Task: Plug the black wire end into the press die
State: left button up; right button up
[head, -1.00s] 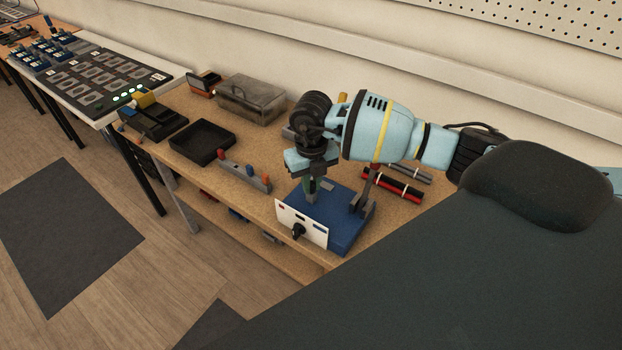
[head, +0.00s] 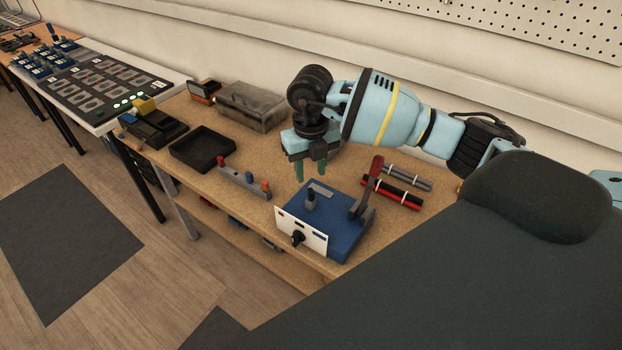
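The press is a blue block (head: 338,238) with a white front panel (head: 300,229), a black knob and a lever with a red handle (head: 376,167). A small dark upright piece (head: 311,198) stands on the block; I cannot tell whether it is the die or the black wire end in it. My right gripper (head: 311,173) has green fingers spread apart with nothing seen between them. It hangs just behind and above the upright piece, apart from it. My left gripper is not in view.
Red, black and grey tied bundles (head: 392,190) lie right of the press. A grey strip with coloured pegs (head: 244,182), a black tray (head: 202,147) and a clear-lidded box (head: 252,106) are to the left. Bare bench (head: 260,150) lies between them.

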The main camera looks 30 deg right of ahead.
jog(key=shift+r, duration=0.5)
dwell(0.4)
